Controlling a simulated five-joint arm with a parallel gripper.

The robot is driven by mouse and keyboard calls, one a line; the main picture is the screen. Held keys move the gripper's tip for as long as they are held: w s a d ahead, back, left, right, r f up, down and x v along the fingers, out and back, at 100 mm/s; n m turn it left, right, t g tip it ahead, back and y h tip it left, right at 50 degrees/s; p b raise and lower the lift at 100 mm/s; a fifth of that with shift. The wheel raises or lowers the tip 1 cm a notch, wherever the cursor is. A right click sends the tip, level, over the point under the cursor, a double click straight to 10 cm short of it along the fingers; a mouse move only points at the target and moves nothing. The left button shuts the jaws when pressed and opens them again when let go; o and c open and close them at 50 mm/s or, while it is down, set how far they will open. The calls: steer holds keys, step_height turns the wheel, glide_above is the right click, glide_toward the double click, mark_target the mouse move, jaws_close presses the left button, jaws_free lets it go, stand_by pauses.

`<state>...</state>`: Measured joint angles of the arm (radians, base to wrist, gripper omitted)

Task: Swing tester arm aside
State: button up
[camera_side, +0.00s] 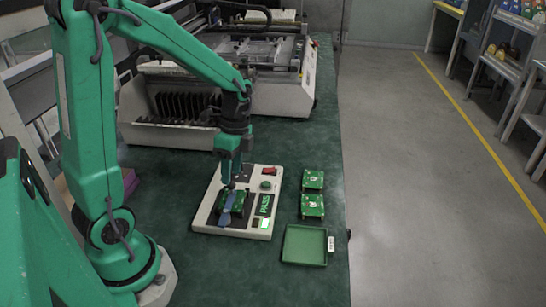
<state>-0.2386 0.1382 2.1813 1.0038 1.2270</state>
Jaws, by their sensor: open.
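The tester (205,221) is a cream-coloured box on the green bench, below my gripper. A green circuit board (238,203) sits in its dark nest. A blue strip (227,212), which looks like the tester arm, lies across the board. The tester's display (264,205) reads PASS in green, and a small lit panel is below it. My gripper (231,186) points down just over the back of the blue strip, with its jaws open. I cannot tell whether a fingertip touches the strip.
Two green boards (312,205) lie right of the tester, one behind the other. A green tray (304,246) with a white label is in front of them, near the bench's right edge. A rack of dark slots (182,107) and a large machine (285,95) stand behind.

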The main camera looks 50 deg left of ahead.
mark_target(227, 203)
steer(key=shift+s+d+f, duration=0.1)
steer(key=shift+f, duration=0.6)
steer(key=shift+s+d+f, duration=0.1)
steer(key=shift+f, duration=0.55)
jaws_close()
